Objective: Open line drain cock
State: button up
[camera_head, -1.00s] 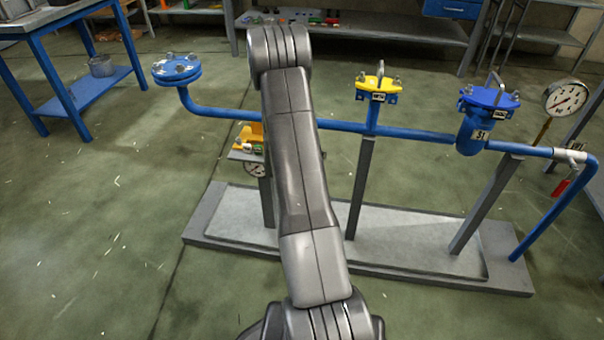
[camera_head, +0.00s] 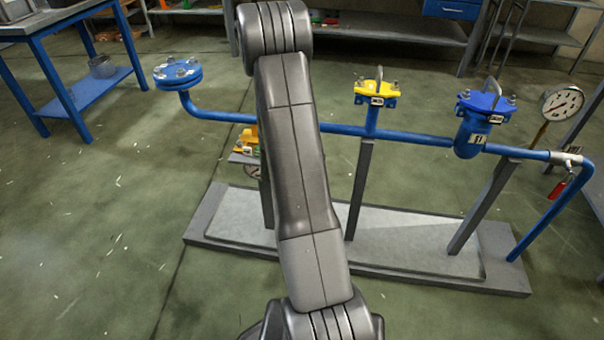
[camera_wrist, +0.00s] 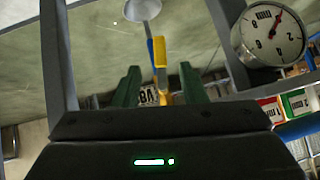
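My gripper (camera_wrist: 160,67) shows in the wrist view with its two green fingers apart. A narrow yellow handle-like piece (camera_wrist: 160,52) with a blue strip beside it lies between or beyond the fingers; I see no clear contact. A small tag (camera_wrist: 148,96) sits just behind it. In the head view my arm hides the gripper, and a yellow part (camera_head: 251,137) shows at the arm's left edge by the blue pipe. A red-handled valve (camera_head: 560,187) sits at the pipe's right end. No readable label tells which one is the line drain cock.
A dial gauge (camera_wrist: 268,36) is close on the right in the wrist view. The blue pipe (camera_head: 415,138) carries a yellow-topped fitting (camera_head: 376,91) and a blue-topped one (camera_head: 486,103). A grey base plate (camera_head: 400,245) lies below.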

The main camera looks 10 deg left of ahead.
jog(key=p+v, duration=0.1)
jog(key=v, duration=0.4)
jog(key=shift+s+r, duration=0.15)
jog(key=b+x, duration=0.3)
jog(key=x, duration=1.1)
jog(key=shift+s, duration=0.1)
